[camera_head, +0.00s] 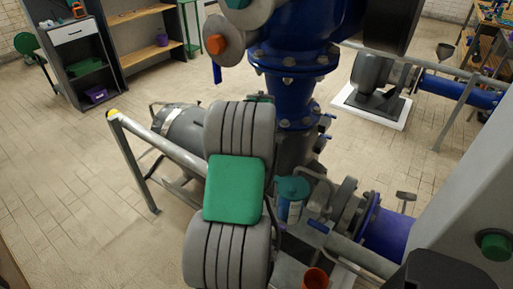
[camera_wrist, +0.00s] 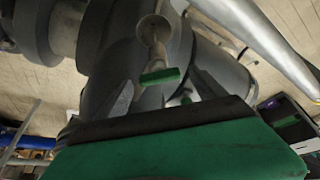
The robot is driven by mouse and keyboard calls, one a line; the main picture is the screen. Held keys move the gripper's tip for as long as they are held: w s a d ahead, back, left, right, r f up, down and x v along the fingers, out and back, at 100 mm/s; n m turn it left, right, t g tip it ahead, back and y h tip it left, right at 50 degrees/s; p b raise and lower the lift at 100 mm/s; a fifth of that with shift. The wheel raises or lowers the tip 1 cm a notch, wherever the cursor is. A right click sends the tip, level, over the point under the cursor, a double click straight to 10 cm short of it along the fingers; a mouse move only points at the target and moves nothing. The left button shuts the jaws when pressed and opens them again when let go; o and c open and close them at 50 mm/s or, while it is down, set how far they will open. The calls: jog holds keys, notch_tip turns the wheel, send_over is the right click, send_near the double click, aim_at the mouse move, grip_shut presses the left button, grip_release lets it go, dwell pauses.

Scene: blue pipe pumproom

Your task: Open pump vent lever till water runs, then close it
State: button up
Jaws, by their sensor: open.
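In the wrist view, a small lever with a green grip (camera_wrist: 160,76) and a pale round hub stands out against the dark grey pump casing (camera_wrist: 105,75). A second small green piece shows just beside it; I cannot tell what it belongs to. My gripper (camera_wrist: 175,150) shows as a large green block with a dark rim across the bottom. It is open, apart from the lever in the picture, and its fingertips are not clear. In the head view my grey arm with its green pad covers part of the pump and hides the gripper. I see no running water.
A grey guard rail (camera_head: 160,143) stands left of the pump. A teal-topped container (camera_head: 291,200) and an orange cup (camera_head: 315,278) are right of my arm. A big blue flanged pipe (camera_head: 295,60) rises behind. A dark shelf (camera_head: 75,60) stands back left; the left floor is clear.

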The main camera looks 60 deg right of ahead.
jog(key=shift+r, duration=0.1)
jog(key=v, duration=0.7)
jog(key=shift+a+r+b, duration=0.15)
jog(key=shift+r+b, duration=0.15)
jog(key=shift+b, duration=0.05)
jog(key=shift+s, duration=0.1)
